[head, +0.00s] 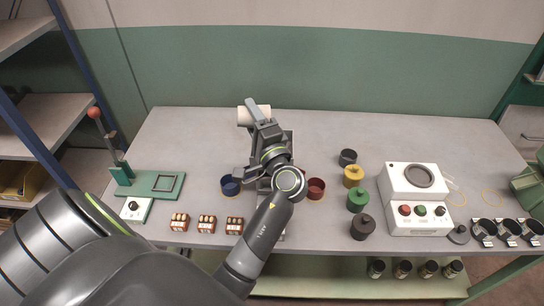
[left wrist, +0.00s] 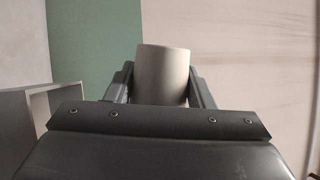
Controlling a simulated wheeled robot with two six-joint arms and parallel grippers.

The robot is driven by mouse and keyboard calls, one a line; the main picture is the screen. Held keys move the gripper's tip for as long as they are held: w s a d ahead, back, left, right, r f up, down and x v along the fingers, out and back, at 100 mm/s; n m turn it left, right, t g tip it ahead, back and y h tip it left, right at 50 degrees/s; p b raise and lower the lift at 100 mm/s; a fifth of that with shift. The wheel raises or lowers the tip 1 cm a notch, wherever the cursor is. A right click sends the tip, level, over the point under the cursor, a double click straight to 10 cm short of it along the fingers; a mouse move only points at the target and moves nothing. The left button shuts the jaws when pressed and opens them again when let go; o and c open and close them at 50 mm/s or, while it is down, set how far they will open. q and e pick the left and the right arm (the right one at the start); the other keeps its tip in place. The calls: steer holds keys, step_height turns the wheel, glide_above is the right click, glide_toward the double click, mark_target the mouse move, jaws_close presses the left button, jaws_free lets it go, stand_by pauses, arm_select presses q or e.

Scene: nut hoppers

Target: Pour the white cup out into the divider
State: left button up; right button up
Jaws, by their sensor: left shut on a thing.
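The white cup (head: 246,115) is at the back middle of the table in the head view, lying nearly level on its side. My left gripper (head: 254,112) is shut on it. In the left wrist view the cup (left wrist: 162,75) sits between the two fingers; its inside and contents do not show. A light grey piece (head: 289,135) shows behind my left gripper and wrist and may be the divider. My arm hides most of it, so I cannot tell its compartments or whether the cup is over it. My right gripper is not in view.
A blue cup (head: 230,186) and a red cup (head: 316,188) flank my arm. Black, yellow and green containers (head: 357,201) stand to the right, beside a white machine (head: 412,200). A green press (head: 150,184) stands at left. Several small boxes (head: 207,224) line the front.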

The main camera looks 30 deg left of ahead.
arm_select(q)
steer(key=shift+d+r, duration=0.3)
steer(key=shift+r, duration=0.05)
steer(key=shift+m, duration=0.3)
steer(key=shift+a+r+t+p, duration=0.2)
steer(key=shift+a+t+p, duration=0.1)
steer(key=shift+p, duration=0.1)
steer(key=shift+d, duration=0.1)
steer(key=shift+w+d+r+m, duration=0.1)
steer(key=shift+d+r+m, duration=0.25)
steer(key=shift+m, duration=0.15)
steer(key=shift+a, duration=0.15)
steer(key=shift+a+p, duration=0.1)
steer(key=shift+p, duration=0.2)
steer(key=shift+r, duration=0.15)
